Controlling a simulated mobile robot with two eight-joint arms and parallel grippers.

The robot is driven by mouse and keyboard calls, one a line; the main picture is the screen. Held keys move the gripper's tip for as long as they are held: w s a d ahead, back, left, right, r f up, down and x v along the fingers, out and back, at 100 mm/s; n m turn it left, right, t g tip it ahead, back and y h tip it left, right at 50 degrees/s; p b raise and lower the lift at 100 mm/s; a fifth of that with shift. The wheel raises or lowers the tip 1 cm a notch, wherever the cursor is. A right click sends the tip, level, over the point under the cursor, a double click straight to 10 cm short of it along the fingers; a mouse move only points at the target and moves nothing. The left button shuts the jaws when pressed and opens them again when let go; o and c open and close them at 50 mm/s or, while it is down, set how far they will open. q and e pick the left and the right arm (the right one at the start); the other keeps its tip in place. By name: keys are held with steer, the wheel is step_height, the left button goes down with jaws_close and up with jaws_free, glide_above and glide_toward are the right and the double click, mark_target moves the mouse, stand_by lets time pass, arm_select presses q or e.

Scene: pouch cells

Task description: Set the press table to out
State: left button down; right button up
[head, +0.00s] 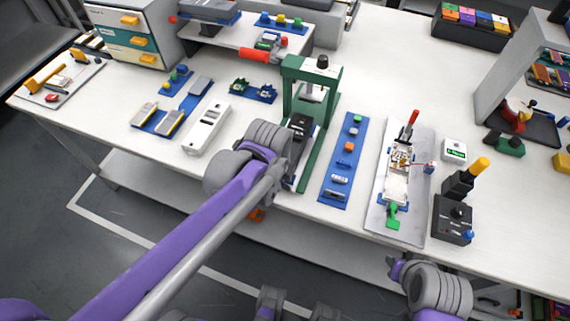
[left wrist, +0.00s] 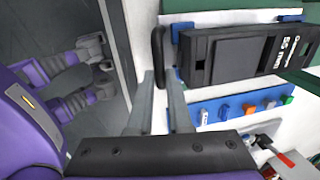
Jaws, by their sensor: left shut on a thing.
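The press (head: 333,90) has a green frame and a black knob on top, and stands near the middle of the worktable. Its black press table (head: 301,123) shows low at the front of the frame, partly hidden by my left wrist. In the left wrist view the dark press table (left wrist: 228,58) carries pale lettering, with a black upright handle (left wrist: 158,48) at its near end. My left gripper (left wrist: 164,78) is shut on this handle. In the head view my left wrist hides the fingers. My right arm shows at the lower right, its fingers not clear.
A blue strip (head: 337,180) with small parts lies right of the press, then a grey plate (head: 373,218) with a fixture. A white device (head: 206,127) and a blue tray (head: 157,129) lie to the left. The worktable's front edge runs below the press.

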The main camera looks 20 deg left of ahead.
arm_select(q)
steer(key=shift+s, duration=0.5)
steer(key=c, duration=1.2)
jaws_free()
steer(key=shift+o, duration=0.4)
steer(key=shift+s, duration=0.15)
steer(key=shift+r, duration=0.1)
step_height(320, 180, up, 10)
steer(key=s+p, duration=0.1)
steer(key=shift+s+r+p, duration=0.25)
steer(key=shift+s+p, duration=0.15)
